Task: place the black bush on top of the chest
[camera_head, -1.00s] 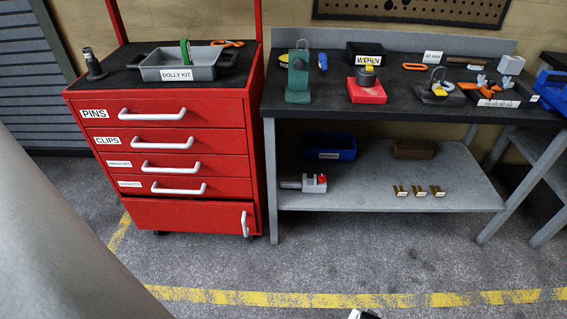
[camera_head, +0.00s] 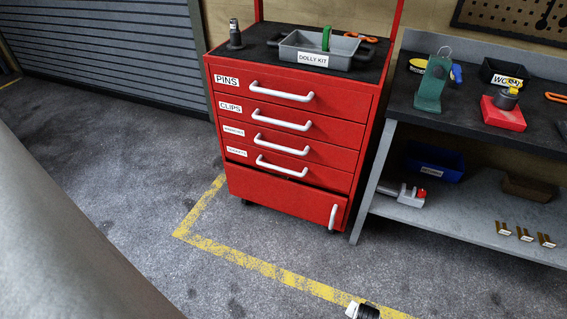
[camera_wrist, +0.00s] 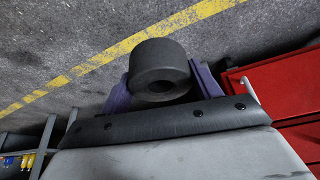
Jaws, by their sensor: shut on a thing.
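The red chest (camera_head: 290,125) stands upright in the middle of the head view, its drawers closed and its dark top (camera_head: 262,58) bearing a few things. In the wrist view, my gripper (camera_wrist: 162,82) is shut on the black bush (camera_wrist: 158,60), a thick black ring with a hole through it. The purple fingers press its two sides, and the floor shows behind it. A red body, likely the chest, shows at the right of the wrist view (camera_wrist: 275,85). The bush cannot be made out clearly in the head view.
On the chest stand a grey DOLLY KIT tray (camera_head: 312,59) with a green piece, a dark upright fitting (camera_head: 235,36) and an orange-handled tool (camera_head: 360,36). The top's front left is clear. A laden workbench (camera_head: 450,105) stands to the right. Open floor lies in front.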

